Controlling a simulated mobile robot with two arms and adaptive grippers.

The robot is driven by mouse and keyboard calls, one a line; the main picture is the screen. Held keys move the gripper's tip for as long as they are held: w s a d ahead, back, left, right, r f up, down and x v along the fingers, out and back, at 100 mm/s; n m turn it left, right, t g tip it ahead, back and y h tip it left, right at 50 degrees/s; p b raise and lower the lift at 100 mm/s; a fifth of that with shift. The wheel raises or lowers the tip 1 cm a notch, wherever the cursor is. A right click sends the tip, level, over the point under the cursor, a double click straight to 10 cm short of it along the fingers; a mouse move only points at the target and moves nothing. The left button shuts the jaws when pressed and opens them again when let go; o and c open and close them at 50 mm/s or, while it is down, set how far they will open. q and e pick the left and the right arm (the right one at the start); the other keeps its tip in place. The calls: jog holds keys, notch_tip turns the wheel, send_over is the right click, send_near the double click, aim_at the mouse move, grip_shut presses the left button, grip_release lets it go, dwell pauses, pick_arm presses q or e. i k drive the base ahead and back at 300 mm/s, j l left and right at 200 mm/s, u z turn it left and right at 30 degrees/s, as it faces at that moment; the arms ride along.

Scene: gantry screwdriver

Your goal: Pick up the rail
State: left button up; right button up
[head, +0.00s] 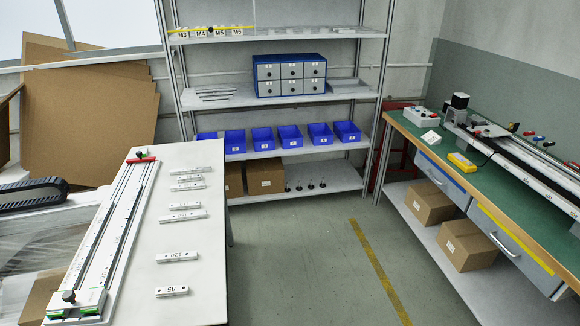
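Neither of my grippers is in the head view. A long rail assembly (105,245) with dark and white strips lies lengthwise on the white table (215,290) at the left. It has a red end piece (140,160) at the far end and a black knob on a green-edged block (72,302) at the near end. Several short pale rail pieces lie in a column to its right, apart from it. The nearest two are marked 85 (171,291) and 120 (177,257). Which of these is the task's rail I cannot tell.
A shelf rack (275,98) with blue bins (290,137) and a drawer box (290,75) stands at the back. A green-topped workbench (520,205) with cardboard boxes (430,202) below is at the right. The floor (300,265) between is clear.

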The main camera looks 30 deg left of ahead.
aim_at(189, 179)
jog(key=i+l+z, duration=0.35)
jog(key=i+z, duration=0.15)
jog(key=i, duration=0.25)
jog(key=i+u, duration=0.55)
jog(key=u, duration=0.15)
jog(key=i+l+u, duration=0.1)
jog(key=i+u, duration=0.25)
jog(key=k, duration=0.1)
